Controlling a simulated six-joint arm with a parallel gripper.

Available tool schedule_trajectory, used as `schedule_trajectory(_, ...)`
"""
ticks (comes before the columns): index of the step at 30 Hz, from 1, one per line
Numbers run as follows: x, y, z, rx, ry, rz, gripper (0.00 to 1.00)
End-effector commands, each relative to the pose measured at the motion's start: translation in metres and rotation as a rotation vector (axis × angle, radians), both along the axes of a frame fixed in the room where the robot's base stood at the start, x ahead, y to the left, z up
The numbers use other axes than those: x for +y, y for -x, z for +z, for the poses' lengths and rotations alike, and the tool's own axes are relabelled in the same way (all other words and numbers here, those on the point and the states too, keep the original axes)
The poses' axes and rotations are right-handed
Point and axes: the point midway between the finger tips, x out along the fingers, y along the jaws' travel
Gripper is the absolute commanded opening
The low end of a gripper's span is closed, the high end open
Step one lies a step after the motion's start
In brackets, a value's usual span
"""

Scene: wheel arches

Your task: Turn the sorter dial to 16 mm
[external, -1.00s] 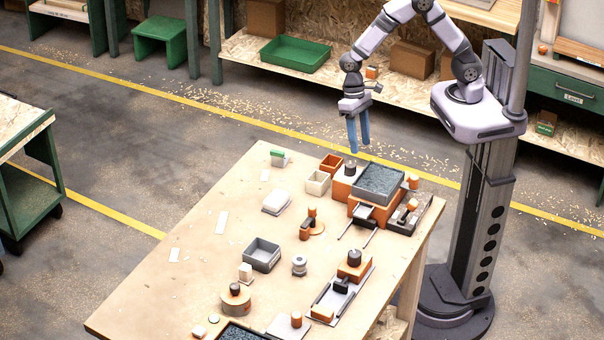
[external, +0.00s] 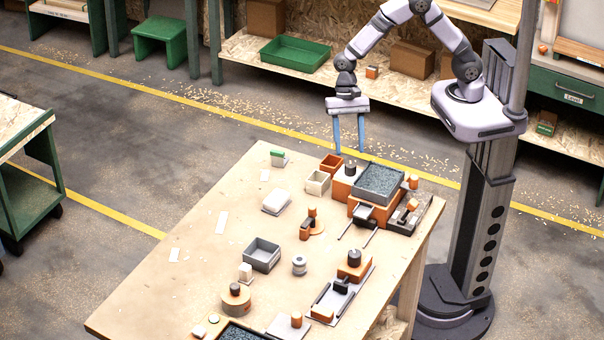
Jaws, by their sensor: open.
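My gripper (external: 349,150) is open and empty, with its blue fingers pointing down. In the picture its fingertips are just above a dark round knob (external: 350,168) at the table's far end. The knob stands on an orange machine (external: 343,188) with a grey speckled top (external: 380,182). The fingers appear apart from the knob. Other dark knobs stand on an orange block (external: 354,257) and on a round wooden base (external: 235,289). No dial markings can be read, so I cannot tell which knob is the sorter dial or its setting.
Two small bins, one orange (external: 331,163) and one cream (external: 317,182), stand left of the machine. A grey tray (external: 262,254) and an orange stand (external: 312,225) are further forward. The table's left side (external: 170,290) is mostly clear.

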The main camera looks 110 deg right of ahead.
Motion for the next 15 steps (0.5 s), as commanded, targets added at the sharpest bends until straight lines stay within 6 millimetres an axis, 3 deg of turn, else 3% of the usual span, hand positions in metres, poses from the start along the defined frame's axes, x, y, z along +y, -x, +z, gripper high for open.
schedule_trajectory(9, 0.016, -0.001, -0.037, 0.002, 0.000, 0.002, 0.47)
schedule_trajectory(15, 0.020, -0.002, -0.049, 0.001, 0.001, 0.001, 0.47)
